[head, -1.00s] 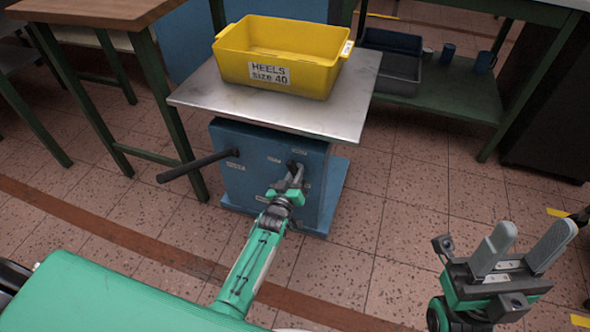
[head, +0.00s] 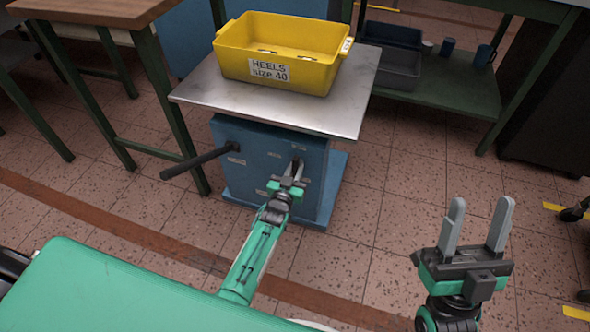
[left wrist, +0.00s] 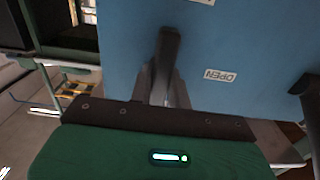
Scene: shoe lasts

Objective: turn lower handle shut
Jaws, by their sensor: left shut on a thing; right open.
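A blue cabinet (head: 255,160) stands under a metal top. My left gripper (head: 294,172) is shut on a short dark handle on the right of the cabinet's front. In the left wrist view this handle (left wrist: 168,48) runs down between the fingers, and a white label reading OPEN (left wrist: 219,75) is to its right. The fingers hide part of the handle. A long black lever (head: 200,162) sticks out from the cabinet's left side and is untouched. My right gripper (head: 475,235) is open and empty, over the floor at the right.
A yellow bin (head: 280,85) labelled HEELS size 40 stands on the metal top (head: 215,98). A wooden-topped bench (head: 95,12) is at the left. A green shelf (head: 450,95) with grey bins and cups is behind right. The tiled floor right of the cabinet is free.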

